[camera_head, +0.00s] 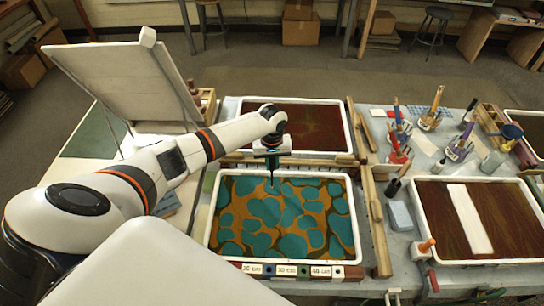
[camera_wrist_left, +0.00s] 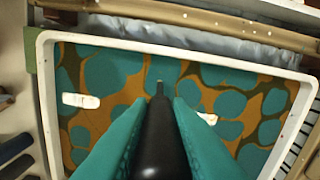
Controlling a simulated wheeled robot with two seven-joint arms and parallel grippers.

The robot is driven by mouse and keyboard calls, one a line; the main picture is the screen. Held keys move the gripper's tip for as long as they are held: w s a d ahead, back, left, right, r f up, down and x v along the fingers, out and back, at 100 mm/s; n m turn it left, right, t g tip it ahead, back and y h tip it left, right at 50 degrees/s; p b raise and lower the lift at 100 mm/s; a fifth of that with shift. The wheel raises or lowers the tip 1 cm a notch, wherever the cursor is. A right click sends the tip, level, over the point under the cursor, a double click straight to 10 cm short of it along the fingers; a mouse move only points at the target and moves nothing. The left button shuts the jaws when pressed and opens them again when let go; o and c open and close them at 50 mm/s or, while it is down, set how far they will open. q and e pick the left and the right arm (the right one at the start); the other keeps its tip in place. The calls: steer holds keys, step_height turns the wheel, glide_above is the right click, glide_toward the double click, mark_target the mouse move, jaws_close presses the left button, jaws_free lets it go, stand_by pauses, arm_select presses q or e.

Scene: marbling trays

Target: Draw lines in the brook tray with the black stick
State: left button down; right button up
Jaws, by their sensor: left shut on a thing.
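My left gripper (camera_head: 271,160) is above the far half of a white-rimmed tray (camera_head: 207,215) with teal patches on orange and dark green. No name shows on this tray that I can read. In the left wrist view, the teal fingers of the gripper (camera_wrist_left: 163,103) are shut on the black stick (camera_wrist_left: 160,130). The stick points down over the tray, which shows there by its white rim (camera_wrist_left: 45,90). I cannot tell whether the tip touches the surface. My right gripper is not in view.
A dark red tray (camera_head: 335,104) lies behind, and another tray (camera_head: 420,220) with a white strip (camera_head: 470,218) lies right. Wooden rails (camera_head: 376,215) run between them. Jars with brushes (camera_head: 398,150) stand at back right. A tilted white board (camera_head: 125,80) stands left.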

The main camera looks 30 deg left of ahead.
arm_select(q)
steer(key=s+d+r+p, duration=0.2)
steer(key=s+d, duration=0.4)
steer(key=s, duration=0.3)
steer(key=s+d+r+p, duration=0.2)
steer(key=s+d, duration=0.3)
steer(key=s, duration=0.5)
steer(key=shift+s+d+p, duration=0.2)
steer(key=shift+d+p, duration=0.2)
steer(key=shift+p, duration=0.4)
stand_by(1.4)
stand_by(0.3)
